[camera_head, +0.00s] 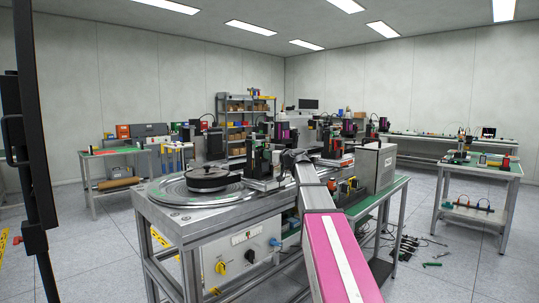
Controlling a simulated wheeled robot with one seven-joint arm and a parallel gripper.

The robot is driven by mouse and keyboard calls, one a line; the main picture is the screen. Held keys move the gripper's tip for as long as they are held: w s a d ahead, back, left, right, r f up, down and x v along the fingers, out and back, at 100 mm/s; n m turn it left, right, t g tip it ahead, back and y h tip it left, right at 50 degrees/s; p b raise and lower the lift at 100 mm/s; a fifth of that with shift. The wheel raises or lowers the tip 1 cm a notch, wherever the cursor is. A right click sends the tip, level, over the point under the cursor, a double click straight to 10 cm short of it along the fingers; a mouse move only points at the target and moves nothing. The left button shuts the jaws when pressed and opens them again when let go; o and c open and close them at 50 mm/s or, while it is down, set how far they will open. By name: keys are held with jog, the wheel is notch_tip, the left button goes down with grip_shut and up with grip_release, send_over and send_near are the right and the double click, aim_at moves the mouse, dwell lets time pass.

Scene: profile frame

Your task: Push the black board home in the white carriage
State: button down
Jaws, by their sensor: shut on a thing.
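My gripper (284,161) is small and dark at the far end of my pink and grey arm, above the workbench. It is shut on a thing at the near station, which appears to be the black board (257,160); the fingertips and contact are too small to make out. The board looks upright. A pale base under it (264,183) appears to be the white carriage, partly hidden by dark parts and my arm. How deep the board sits in it cannot be told.
A round turntable with a black disc (208,178) lies left of the gripper on the steel bench (160,212). More black upright units (331,143) stand behind. A grey box (376,168) is on the right. Tools (408,245) lie on the floor at right.

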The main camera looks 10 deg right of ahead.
jog(key=shift+f, duration=0.7)
dwell(0.3)
jog(key=c, duration=0.9)
grip_release()
jog(key=v, duration=1.1)
